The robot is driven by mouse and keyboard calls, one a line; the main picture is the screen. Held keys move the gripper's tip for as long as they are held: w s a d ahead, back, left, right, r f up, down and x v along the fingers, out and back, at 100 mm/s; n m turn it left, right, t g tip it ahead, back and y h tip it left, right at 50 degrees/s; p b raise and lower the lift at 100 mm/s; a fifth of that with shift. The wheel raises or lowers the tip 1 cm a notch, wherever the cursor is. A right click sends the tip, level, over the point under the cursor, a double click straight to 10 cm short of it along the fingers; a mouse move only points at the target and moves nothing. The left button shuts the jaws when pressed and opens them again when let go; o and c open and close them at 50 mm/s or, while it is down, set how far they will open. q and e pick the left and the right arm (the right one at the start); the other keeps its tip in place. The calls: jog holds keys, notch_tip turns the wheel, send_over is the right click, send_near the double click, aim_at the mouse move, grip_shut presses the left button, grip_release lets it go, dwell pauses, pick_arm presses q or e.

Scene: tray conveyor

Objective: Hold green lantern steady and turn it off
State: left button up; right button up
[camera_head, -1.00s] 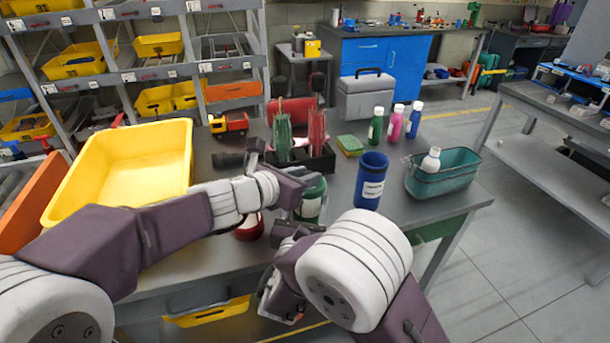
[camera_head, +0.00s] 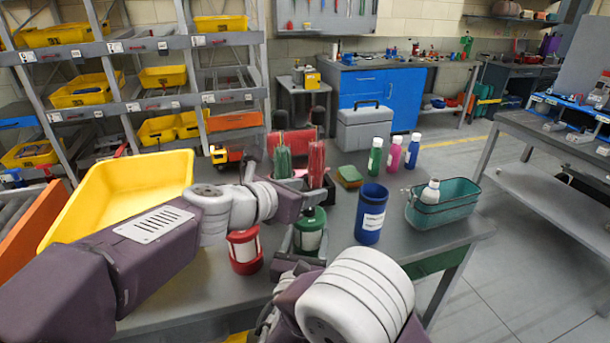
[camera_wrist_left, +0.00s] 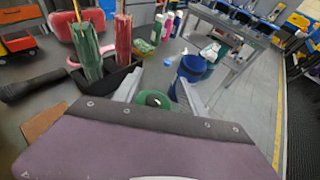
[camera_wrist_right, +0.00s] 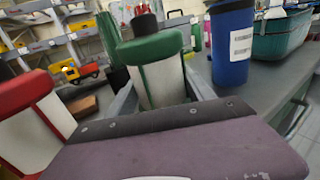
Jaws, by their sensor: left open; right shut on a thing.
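The green lantern (camera_head: 311,236) stands upright near the table's front edge, with a green cap and a pale body. In the right wrist view the lantern (camera_wrist_right: 163,80) shows a dark knob on top (camera_wrist_right: 145,25). My right gripper (camera_wrist_right: 160,95) is shut on the lantern's body from the front; in the head view its arm hides the lantern's lower part. My left gripper (camera_head: 312,203) is open just above the lantern's top. In the left wrist view the green cap (camera_wrist_left: 152,99) and dark knob lie between the open fingers (camera_wrist_left: 160,92), with no clear contact.
A red lantern (camera_head: 244,250) stands close on the left. A blue cup (camera_head: 371,213) and a teal basket (camera_head: 443,210) stand to the right. A dark holder with green and red bundles (camera_head: 318,190) is behind. A yellow bin (camera_head: 118,200) is at left.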

aim_at(305, 217)
pick_arm(q)
notch_tip(305, 217, up, 5)
jog(key=shift+r, duration=0.1)
dwell(0.4)
pick_arm(e)
jog(key=o, duration=1.8)
jog(key=shift+o, duration=0.2)
